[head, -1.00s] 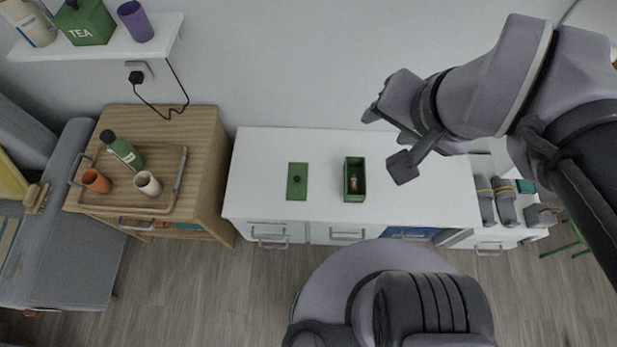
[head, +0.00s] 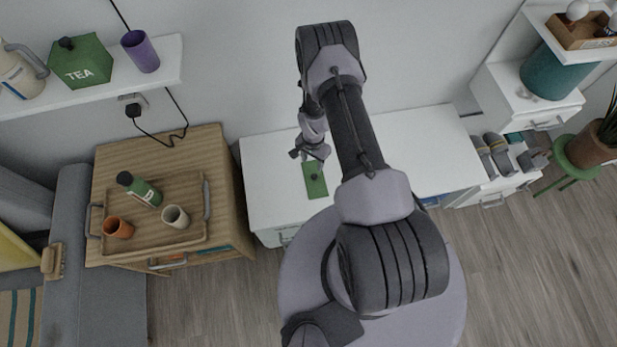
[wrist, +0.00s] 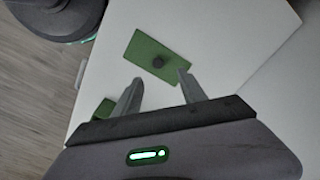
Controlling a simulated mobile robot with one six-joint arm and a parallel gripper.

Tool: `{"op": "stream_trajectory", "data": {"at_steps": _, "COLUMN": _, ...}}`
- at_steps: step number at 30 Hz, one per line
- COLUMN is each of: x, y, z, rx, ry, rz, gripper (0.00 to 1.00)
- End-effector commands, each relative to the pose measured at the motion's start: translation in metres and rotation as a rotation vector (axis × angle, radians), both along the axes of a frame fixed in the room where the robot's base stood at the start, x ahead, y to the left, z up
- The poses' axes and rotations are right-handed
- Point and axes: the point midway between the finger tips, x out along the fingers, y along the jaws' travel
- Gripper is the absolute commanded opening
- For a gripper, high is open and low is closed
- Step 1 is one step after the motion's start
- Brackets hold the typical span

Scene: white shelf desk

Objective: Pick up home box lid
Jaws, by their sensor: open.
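The home box lid (head: 316,185) is a flat green rectangle with a dark knob, lying on the white desk (head: 268,200). In the wrist view the lid (wrist: 146,49) lies just beyond my fingertips, its knob roughly midway across it. My gripper (head: 309,155) is at the lid's far end in the head view. In the wrist view my gripper (wrist: 160,80) is open, with nothing between its fingers. A green corner, perhaps of the open green box (wrist: 104,109), shows beside the left finger. In the head view my arm hides the box.
A wooden cabinet with a tray (head: 150,240) holding a green bottle (head: 140,188) and two cups stands left of the desk. A wall shelf (head: 110,88) holds a green tea box (head: 82,62) and a purple cup. Grey items (head: 490,155) lie to the right.

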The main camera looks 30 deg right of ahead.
Motion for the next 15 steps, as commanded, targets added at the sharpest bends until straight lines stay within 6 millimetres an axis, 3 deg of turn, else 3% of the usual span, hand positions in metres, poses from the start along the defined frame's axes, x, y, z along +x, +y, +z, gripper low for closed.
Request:
{"op": "stream_trajectory", "data": {"at_steps": 1, "x": -0.001, "y": 0.0, "z": -0.022, "rx": 0.0, "ry": 0.001, "rz": 0.0, "gripper": 0.49}}
{"op": "stream_trajectory", "data": {"at_steps": 4, "x": -0.001, "y": 0.0, "z": -0.049, "rx": 0.0, "ry": 0.001, "rz": 0.001, "gripper": 0.49}}
{"op": "stream_trajectory", "data": {"at_steps": 15, "x": -0.003, "y": -0.007, "z": -0.096, "rx": 0.0, "ry": 0.001, "rz": 0.001, "gripper": 0.49}}
